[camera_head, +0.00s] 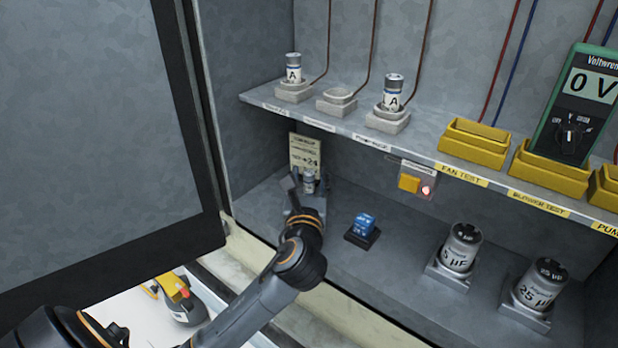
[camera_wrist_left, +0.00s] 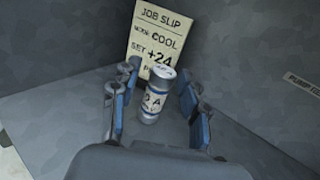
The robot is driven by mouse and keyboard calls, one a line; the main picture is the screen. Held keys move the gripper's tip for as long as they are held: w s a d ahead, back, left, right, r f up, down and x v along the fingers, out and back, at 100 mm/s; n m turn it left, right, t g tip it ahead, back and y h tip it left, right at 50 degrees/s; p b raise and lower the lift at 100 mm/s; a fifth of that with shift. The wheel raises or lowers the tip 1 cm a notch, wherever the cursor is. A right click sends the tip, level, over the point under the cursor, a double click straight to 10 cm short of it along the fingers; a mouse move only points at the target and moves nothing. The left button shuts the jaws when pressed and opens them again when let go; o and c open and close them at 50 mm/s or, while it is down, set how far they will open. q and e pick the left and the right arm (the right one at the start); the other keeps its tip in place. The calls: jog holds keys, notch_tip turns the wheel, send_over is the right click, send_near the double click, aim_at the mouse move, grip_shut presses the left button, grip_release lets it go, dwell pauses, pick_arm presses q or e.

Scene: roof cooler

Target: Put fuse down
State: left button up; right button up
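A small silver fuse with a white label marked A (camera_head: 309,182) stands on the cabinet's lower floor, in the back left corner in front of the job slip (camera_head: 305,153). My left gripper (camera_head: 306,190) reaches in around it. In the left wrist view the fuse (camera_wrist_left: 153,92) is between the two blue-padded fingers of the gripper (camera_wrist_left: 158,76), with a visible gap on each side. The gripper is open. Whether the fuse's base rests fully on the floor is hard to see. My right gripper is not in view.
The shelf (camera_head: 335,122) above holds two fuses in sockets (camera_head: 294,70) (camera_head: 392,95) and an empty socket (camera_head: 336,101). The open door (camera_head: 85,120) is at left.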

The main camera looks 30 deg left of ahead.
pick_arm(q)
jog(key=shift+r, duration=0.15)
jog(key=v, duration=1.2)
jog(key=shift+r, duration=0.1)
jog(key=shift+d, duration=0.1)
